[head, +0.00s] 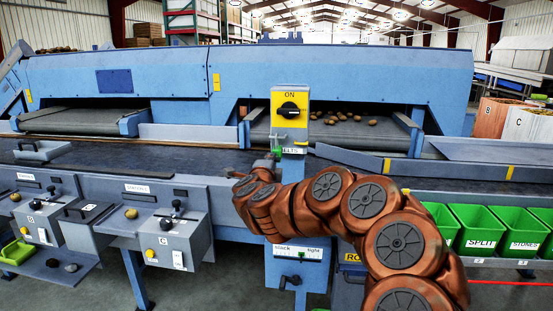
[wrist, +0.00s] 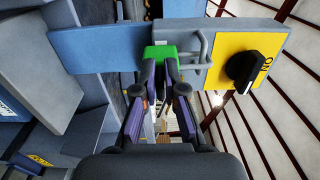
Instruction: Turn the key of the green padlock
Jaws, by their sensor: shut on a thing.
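The green padlock (head: 277,152) hangs on the blue post just below the yellow switch plate, at the left of a small label. In the wrist view its green body (wrist: 159,52) sits beside a grey hasp (wrist: 200,50). My gripper (wrist: 161,72) has its fingertips close together right at the underside of the padlock, shut on its key. The key itself is hidden between the fingertips, so its angle cannot be told. In the head view my gripper (head: 268,166) is small and partly hidden by my copper-coloured arm.
A black rotary switch (head: 289,110) marked ON is on the yellow plate above; it shows close by in the wrist view (wrist: 243,72). A blue post (head: 283,262) carries a scale plate below. Grey control boxes (head: 180,240) stand left, green bins (head: 480,228) right.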

